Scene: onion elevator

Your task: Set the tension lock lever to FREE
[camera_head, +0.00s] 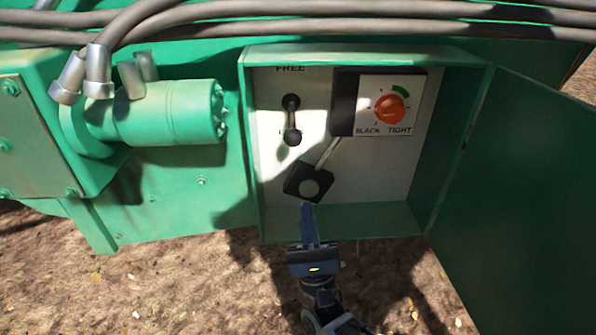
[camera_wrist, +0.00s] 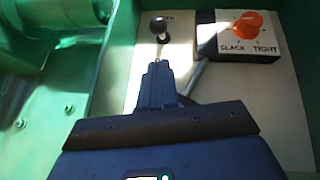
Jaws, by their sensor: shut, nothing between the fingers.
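The tension lock lever (camera_head: 292,120) is a short black lever with a ball knob, on the white panel inside an open green box. Its knob hangs down from a round black mount. The word FREE is above it, and a partly covered label is behind the knob. In the wrist view the lever (camera_wrist: 160,27) shows just beyond my fingertips. My gripper (camera_head: 308,208) is shut and empty, below the lever at the box's lower front edge. It also fills the lower middle of the wrist view (camera_wrist: 158,68). I see no contact with the lever.
An orange dial (camera_head: 390,107) marked SLACK and TIGHT is right of the lever. A silver rod (camera_head: 328,153) leads to a black block with a grey disc (camera_head: 309,185) below. The open green door (camera_head: 520,190) stands at right. A green cylinder (camera_head: 172,112) juts out at left.

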